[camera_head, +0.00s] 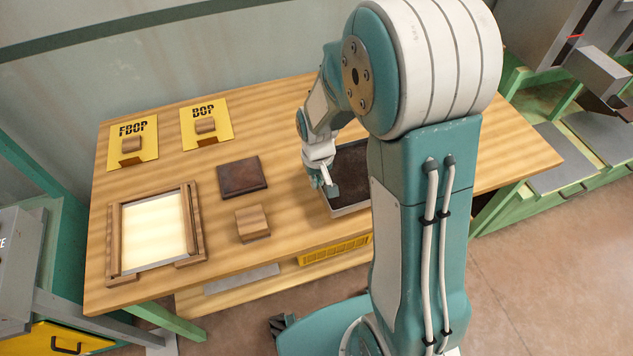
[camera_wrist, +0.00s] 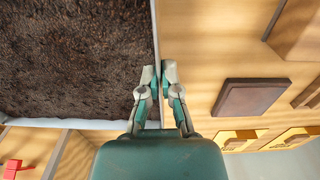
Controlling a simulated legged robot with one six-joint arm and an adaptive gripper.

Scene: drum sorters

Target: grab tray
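The tray (camera_head: 349,211) is a shallow grey-rimmed tray filled with dark, soil-like material, and it sits on the wooden table. My arm hides much of its right part in the head view. In the wrist view its pale rim (camera_wrist: 70,123) and dark fill take up the upper left. My gripper (camera_head: 325,187) is at the tray's left side in the head view. In the wrist view my gripper (camera_wrist: 159,75) has one finger on each side of the thin rim, closed closely against it.
A dark square plate (camera_head: 242,177) and a wooden block (camera_head: 252,223) lie left of the tray. A wooden frame with a pale panel (camera_head: 153,231) is at the front left. Yellow plates marked FBOP (camera_head: 147,149) and BOP (camera_head: 215,112) carry small blocks at the back.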

